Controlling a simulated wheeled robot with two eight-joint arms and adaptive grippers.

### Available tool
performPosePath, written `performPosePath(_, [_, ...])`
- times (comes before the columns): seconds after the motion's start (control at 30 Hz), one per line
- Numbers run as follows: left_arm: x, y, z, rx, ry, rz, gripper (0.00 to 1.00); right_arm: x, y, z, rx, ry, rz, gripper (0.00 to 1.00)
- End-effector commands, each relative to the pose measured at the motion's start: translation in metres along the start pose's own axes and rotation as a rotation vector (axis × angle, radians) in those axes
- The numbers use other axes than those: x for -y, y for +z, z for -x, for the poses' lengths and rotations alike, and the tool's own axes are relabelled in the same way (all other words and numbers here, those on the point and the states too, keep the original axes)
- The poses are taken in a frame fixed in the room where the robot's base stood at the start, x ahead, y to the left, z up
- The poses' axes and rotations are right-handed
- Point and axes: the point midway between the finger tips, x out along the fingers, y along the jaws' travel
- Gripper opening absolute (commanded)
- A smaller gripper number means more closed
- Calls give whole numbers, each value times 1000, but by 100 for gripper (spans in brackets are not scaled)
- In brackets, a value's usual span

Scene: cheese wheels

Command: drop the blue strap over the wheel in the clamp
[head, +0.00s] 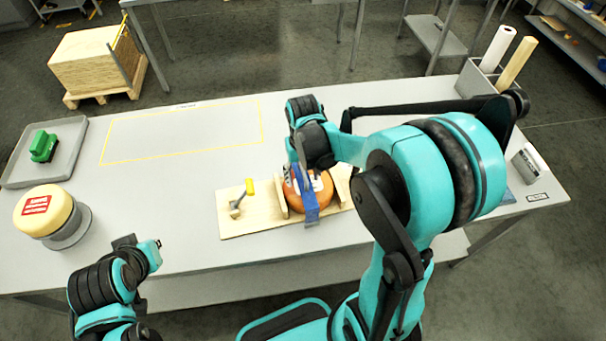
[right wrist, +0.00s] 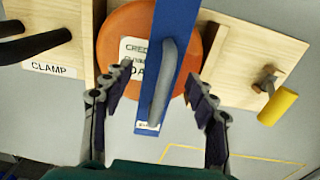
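An orange wheel (head: 324,187) with a white label stands between the wooden cheeks of the clamp (head: 342,182). It also shows in the right wrist view (right wrist: 115,38). The blue strap (head: 311,209) lies across the wheel and hangs down its near side. In the right wrist view the strap (right wrist: 178,22) has a grey handle (right wrist: 167,75) and a small tag at its end. My right gripper (right wrist: 160,80) is open above it, one finger on each side of the strap, with gaps visible. My left gripper (head: 153,256) is off the table's front left; its fingers are unclear.
The clamp's wooden board (head: 235,227) carries a yellow-handled tool (head: 243,198) at its left. A pale yellow wheel (head: 48,208) sits on a grey stand at the left. A grey tray (head: 70,160) holds a green object. The yellow-outlined area (head: 180,132) is clear.

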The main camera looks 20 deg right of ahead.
Motion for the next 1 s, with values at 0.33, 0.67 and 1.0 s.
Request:
performPosePath(0.33, [0, 0, 0, 0, 0, 0, 0, 0, 0, 18, 0, 0, 0, 58])
performPosePath(0.67, [0, 0, 0, 0, 0, 0, 0, 0, 0, 89, 0, 0, 0, 58])
performPosePath(1.0, [0, 0, 0, 0, 0, 0, 0, 0, 0, 120, 0, 0, 0, 58])
